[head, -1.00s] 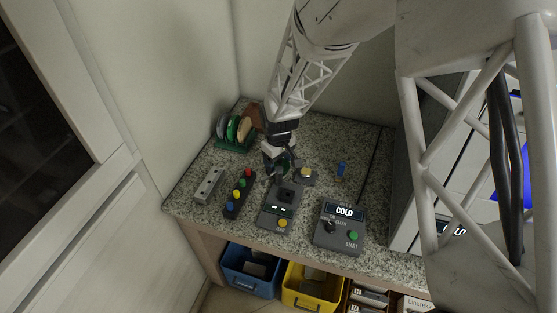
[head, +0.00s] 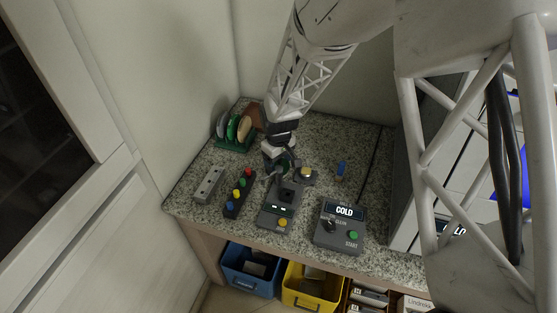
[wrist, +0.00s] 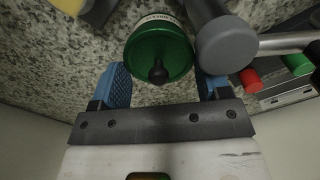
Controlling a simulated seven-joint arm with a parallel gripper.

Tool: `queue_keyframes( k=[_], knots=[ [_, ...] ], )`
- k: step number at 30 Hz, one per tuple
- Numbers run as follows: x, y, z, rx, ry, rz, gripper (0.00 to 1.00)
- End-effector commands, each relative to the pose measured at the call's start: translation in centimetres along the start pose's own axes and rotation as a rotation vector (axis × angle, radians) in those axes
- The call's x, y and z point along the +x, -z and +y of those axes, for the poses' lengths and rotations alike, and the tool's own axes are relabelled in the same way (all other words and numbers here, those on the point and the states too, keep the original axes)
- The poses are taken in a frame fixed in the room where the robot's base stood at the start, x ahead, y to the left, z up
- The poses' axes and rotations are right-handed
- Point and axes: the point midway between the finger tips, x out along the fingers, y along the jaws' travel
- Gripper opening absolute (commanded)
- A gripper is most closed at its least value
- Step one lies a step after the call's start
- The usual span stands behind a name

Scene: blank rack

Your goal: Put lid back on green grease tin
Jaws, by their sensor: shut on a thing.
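My gripper (wrist: 164,90) has its two blue fingers on either side of a round green lid (wrist: 150,50) with a black knob in its middle. It is shut on this lid. A white band with dark lettering (wrist: 158,18), which looks like the label of the green tin, shows just behind the lid's far edge. I cannot tell whether the lid is seated on the tin or just above it. In the head view my gripper (head: 279,168) is low over the back middle of the counter, and only a little green shows beside it.
A grey cylinder (wrist: 225,42) stands close to the right finger. Around my gripper are a button strip (head: 239,192), a dark control box (head: 275,214), a yellow-topped button base (head: 306,176) and the COLD box (head: 340,228). A disc rack (head: 235,142) stands back left.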

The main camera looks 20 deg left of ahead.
Motion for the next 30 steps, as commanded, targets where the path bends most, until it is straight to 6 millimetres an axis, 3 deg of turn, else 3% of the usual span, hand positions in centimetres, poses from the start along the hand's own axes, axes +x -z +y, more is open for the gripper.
queue_keyframes(
  k=[20, 21, 26, 30],
  knots=[
    [0.05, -0.01, -0.01, 0.0, 0.0, 0.0, 0.48],
    [0.05, -0.01, -0.01, 0.0, 0.0, 0.0, 0.76],
    [0.06, -0.02, -0.01, 0.0, 0.0, 0.0, 1.0],
    [0.06, -0.02, -0.01, 0.0, 0.0, 0.0, 1.0]
  ],
)
